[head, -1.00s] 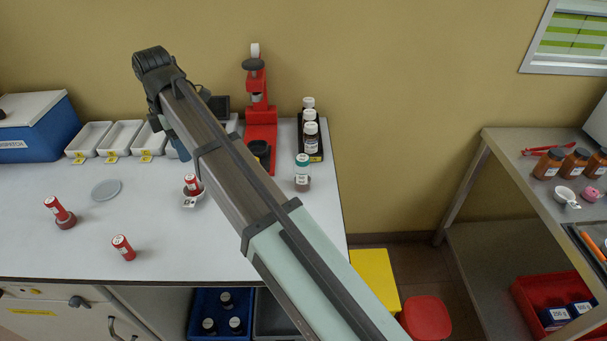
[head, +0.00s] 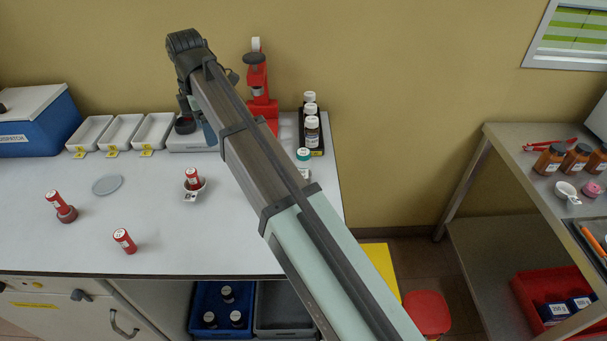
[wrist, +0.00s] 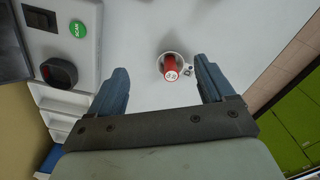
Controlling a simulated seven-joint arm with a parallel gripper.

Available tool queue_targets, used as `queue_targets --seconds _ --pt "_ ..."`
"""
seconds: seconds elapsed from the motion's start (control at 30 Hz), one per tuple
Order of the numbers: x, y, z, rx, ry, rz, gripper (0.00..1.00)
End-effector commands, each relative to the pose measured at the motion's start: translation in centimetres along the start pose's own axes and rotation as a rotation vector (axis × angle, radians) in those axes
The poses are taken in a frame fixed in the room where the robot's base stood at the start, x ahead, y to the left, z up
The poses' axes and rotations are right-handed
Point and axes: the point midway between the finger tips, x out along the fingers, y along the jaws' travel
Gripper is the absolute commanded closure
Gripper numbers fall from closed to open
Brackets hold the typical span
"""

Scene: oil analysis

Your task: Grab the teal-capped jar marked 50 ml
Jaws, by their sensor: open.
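The teal-capped jar (head: 303,154) stands near the right end of the white bench, in front of the white-capped bottles. My arm hides part of its body, and its label is too small to read. My gripper (wrist: 162,70) is open and empty; its blue fingers show in the wrist view. It is above the bench, to the left of the jar in the head view. The jar is not seen in the wrist view.
White-capped bottles (head: 312,130) stand in a black rack behind the jar. A red press (head: 257,85) stands at the back. Red-capped tubes (head: 124,241) and a grey disc (head: 107,185) are at left. White trays (head: 122,132) line the back.

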Motion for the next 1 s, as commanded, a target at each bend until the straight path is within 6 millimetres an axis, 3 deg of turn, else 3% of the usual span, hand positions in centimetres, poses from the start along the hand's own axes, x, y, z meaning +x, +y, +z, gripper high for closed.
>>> queue_targets --seconds 0.03,0.2,0.3,0.5,0.67,0.73,1.0 --pt "-0.3 -0.1 2.6 0.037 0.0 0.006 0.18" --pt "-1.1 -1.6 10.0 0.142 0.0 0.024 0.18" --pt "-1.5 -3.0 13.8 0.199 -0.001 0.036 0.18" --pt "-2.0 -6.3 19.1 0.277 -0.004 0.047 0.18" --pt "-2.0 -9.9 21.5 0.285 -0.006 0.047 0.18" --pt "-1.6 -11.8 20.9 0.228 -0.004 0.033 0.18" --pt "-1.4 -12.6 20.6 0.064 0.001 -0.006 0.18"
